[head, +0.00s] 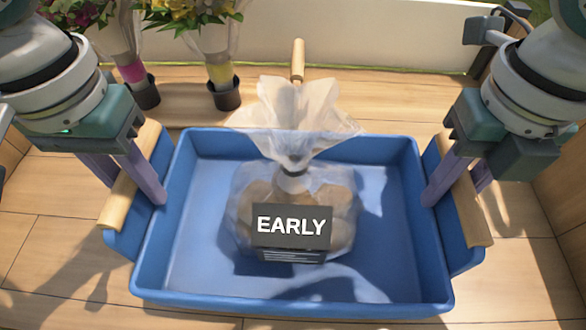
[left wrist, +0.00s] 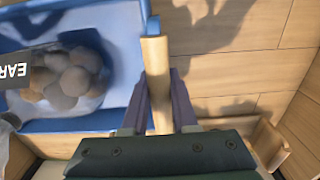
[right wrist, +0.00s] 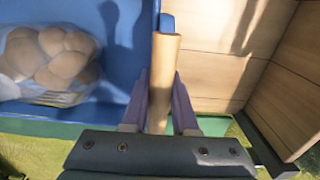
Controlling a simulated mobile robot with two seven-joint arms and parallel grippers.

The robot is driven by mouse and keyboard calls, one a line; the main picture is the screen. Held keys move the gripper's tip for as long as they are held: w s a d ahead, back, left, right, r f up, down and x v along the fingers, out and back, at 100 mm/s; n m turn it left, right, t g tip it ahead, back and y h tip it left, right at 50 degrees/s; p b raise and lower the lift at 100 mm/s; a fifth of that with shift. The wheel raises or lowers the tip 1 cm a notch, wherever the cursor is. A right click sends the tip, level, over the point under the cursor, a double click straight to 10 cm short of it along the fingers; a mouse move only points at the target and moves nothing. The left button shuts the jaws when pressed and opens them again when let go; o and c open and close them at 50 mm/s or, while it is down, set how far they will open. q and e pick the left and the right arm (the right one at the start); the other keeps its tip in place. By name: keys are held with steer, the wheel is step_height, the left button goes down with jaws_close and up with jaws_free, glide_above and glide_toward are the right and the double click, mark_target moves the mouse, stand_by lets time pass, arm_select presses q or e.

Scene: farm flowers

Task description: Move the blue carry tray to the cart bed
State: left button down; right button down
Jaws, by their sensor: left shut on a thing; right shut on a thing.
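The blue carry tray (head: 290,303) is in the middle of the head view, above or on a wooden plank floor; I cannot tell if it touches. A clear bag of round brown things (head: 240,205) with a black label reading EARLY stands in it. My left gripper (head: 150,198) is shut on the tray's left wooden handle (head: 118,203); that handle also shows between the fingers in the left wrist view (left wrist: 155,80). My right gripper (head: 440,198) is shut on the right wooden handle (head: 470,211), seen too in the right wrist view (right wrist: 162,75).
Two wrapped bouquets in dark pots, one pot on the left (head: 145,92) and one nearer the middle (head: 225,93), stand behind the tray. A wooden peg-like handle (head: 298,60) rises behind the bag. Wooden walls (head: 560,170) flank the plank floor (head: 60,220). A pale wall (head: 380,38) runs across the back.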

mark_target(434, 208)
stand_by(0.4)
